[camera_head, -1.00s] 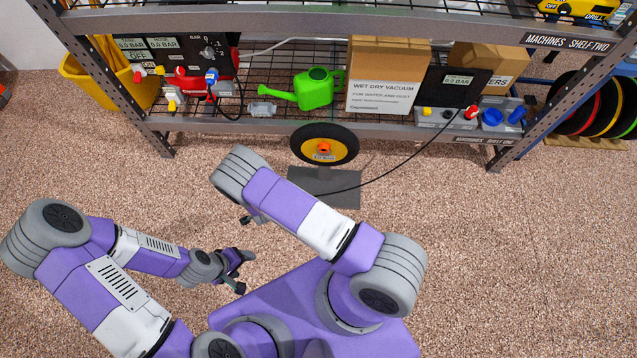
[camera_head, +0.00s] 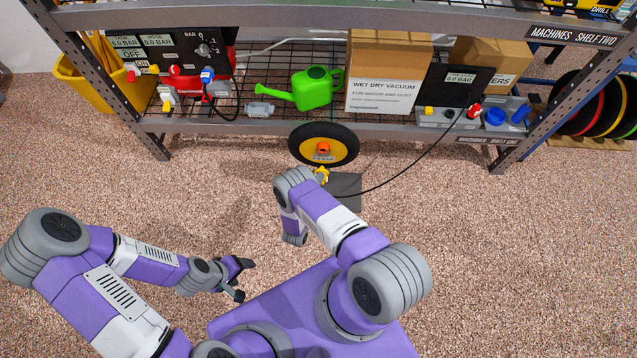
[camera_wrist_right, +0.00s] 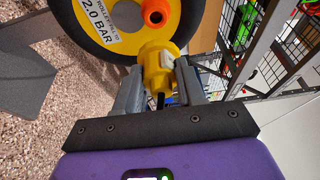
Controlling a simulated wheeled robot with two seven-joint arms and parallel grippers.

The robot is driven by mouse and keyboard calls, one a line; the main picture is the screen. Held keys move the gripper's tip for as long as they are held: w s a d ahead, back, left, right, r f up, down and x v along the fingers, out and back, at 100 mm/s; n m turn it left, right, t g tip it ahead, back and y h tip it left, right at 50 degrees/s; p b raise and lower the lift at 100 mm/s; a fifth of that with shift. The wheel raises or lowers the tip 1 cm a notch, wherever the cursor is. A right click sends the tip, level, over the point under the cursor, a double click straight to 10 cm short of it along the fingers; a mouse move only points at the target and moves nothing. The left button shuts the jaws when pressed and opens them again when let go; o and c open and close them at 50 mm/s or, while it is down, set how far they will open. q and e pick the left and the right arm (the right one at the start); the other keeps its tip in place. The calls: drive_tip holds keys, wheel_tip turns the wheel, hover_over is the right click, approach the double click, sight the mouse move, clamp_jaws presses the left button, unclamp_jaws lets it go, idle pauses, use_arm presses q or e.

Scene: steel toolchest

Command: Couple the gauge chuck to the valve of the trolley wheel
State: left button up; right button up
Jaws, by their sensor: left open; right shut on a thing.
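The trolley wheel (camera_head: 297,147) has a black tyre and yellow hub and stands below the shelf's front edge. An orange fitting (camera_head: 323,149) sits at its hub, apparently the valve; the right wrist view shows it as an orange ring (camera_wrist_right: 155,12) near a "2.0 BAR" label. My right gripper (camera_wrist_right: 158,88) is shut on the yellow gauge chuck (camera_wrist_right: 158,62). The chuck's wide end is close to the hub, beside the orange fitting and apparently apart from it. In the head view the chuck (camera_head: 322,175) shows just below the wheel. My left gripper (camera_head: 246,280) is open and empty, low over the floor.
A black hose (camera_head: 405,172) runs from the gauge box (camera_head: 455,86) on the shelf to the chuck. A grey mat (camera_head: 347,187) lies below the wheel. A green watering can (camera_head: 313,92) and cartons stand on the shelf. A shelf post (camera_head: 105,90) rises at left.

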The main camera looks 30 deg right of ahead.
sight(320, 169)
drive_tip(key=shift+a, duration=0.15)
drive_tip(key=shift+w+d+b, duration=0.35)
drive_tip(key=shift+w+d, duration=0.15)
drive_tip(key=shift+w, duration=0.3)
drive_tip(key=shift+w+d+b, duration=0.4)
drive_tip(key=shift+w+d, duration=0.15)
drive_tip(key=shift+w, duration=0.2)
drive_tip(key=shift+w+d+b, duration=0.35)
drive_tip(key=shift+w+d, duration=0.15)
drive_tip(key=shift+w, duration=0.3)
drive_tip(key=shift+w+d, duration=0.1)
drive_tip(key=shift+w+d, duration=0.45)
drive_tip(key=shift+w, duration=0.2)
drive_tip(key=shift+w+d, duration=0.4)
drive_tip(key=shift+w, duration=0.2)
drive_tip(key=o, duration=1.2)
drive_tip(key=shift+o, duration=0.2)
drive_tip(key=shift+a, duration=0.1)
drive_tip(key=p+v, duration=0.2)
drive_tip(key=v, duration=0.5)
drive_tip(key=shift+s, duration=0.2)
drive_tip(key=shift+a, duration=0.15)
